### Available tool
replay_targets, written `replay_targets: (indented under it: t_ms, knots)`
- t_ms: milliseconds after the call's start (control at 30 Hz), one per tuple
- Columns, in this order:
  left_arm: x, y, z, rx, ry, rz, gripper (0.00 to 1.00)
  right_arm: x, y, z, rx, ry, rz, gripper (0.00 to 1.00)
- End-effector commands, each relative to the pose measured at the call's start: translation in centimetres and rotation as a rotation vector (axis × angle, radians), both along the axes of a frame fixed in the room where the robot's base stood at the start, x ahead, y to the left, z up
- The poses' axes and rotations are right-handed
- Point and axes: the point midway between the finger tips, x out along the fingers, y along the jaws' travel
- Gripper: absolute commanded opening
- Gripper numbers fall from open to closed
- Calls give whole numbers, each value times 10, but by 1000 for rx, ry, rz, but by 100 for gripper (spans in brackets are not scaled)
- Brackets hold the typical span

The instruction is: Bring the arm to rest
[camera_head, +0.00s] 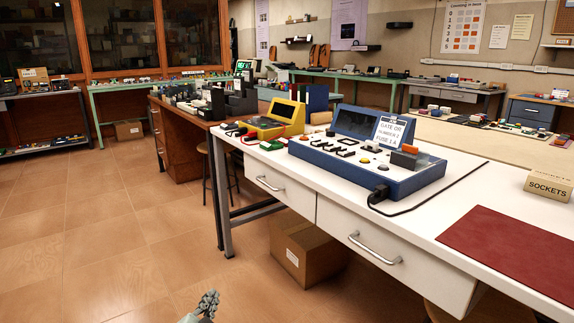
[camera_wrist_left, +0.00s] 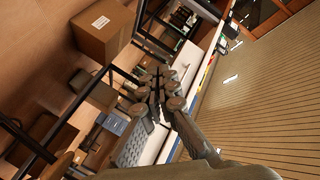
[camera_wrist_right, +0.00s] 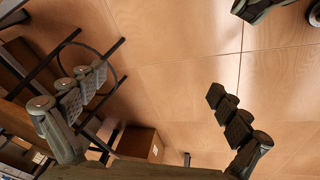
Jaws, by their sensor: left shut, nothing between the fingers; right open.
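My left gripper (camera_head: 207,304) shows at the bottom edge of the head view, low over the tiled floor and in front of the white bench (camera_head: 455,258). In the left wrist view its fingers (camera_wrist_left: 158,88) are together with nothing between them. My right gripper is outside the head view. In the right wrist view its fingers (camera_wrist_right: 157,88) stand wide apart, with only the floor and furniture behind them. Neither gripper appears to touch anything.
A blue console (camera_head: 365,160) with a sign and a yellow device (camera_head: 272,120) stand on the bench. A red mat (camera_head: 515,255) and a "SOCKETS" block (camera_head: 548,186) lie at right. A cardboard box (camera_head: 305,250) sits underneath. The floor at left is clear.

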Motion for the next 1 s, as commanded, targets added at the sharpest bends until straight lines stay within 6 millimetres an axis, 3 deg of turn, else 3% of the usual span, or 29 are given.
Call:
replay_targets:
  t_ms: [33, 100, 200, 333, 400, 500, 667, 1000]
  knots:
    - [-25, 21, -25, -53, 96, 83, 0, -1, 0, -2, 1, 3, 0, 100]
    - [-60, 47, -58, -120, 229, 189, 0, -1, 0, -5, 1, 6, -1, 100]
    - [-119, 73, -100, -205, 424, 320, 0, 0, 0, -7, 3, 4, 1, 100]
    - [-200, 90, -141, -296, 671, 451, 0, 1, 1, -10, 6, 7, 0, 100]
    - [-240, 93, -154, -333, 786, 500, 0, 1, 2, -11, 8, 7, -1, 100]
    - [-284, 93, -165, -371, 912, 545, 0, 3, 4, -12, 12, 3, 0, 100]
    - [-317, 92, -170, -398, 1011, 575, 0, 6, 4, -12, 14, -4, 1, 100]
    - [-319, 92, -171, -399, 1016, 576, 0, 6, 4, -12, 14, -4, 1, 100]
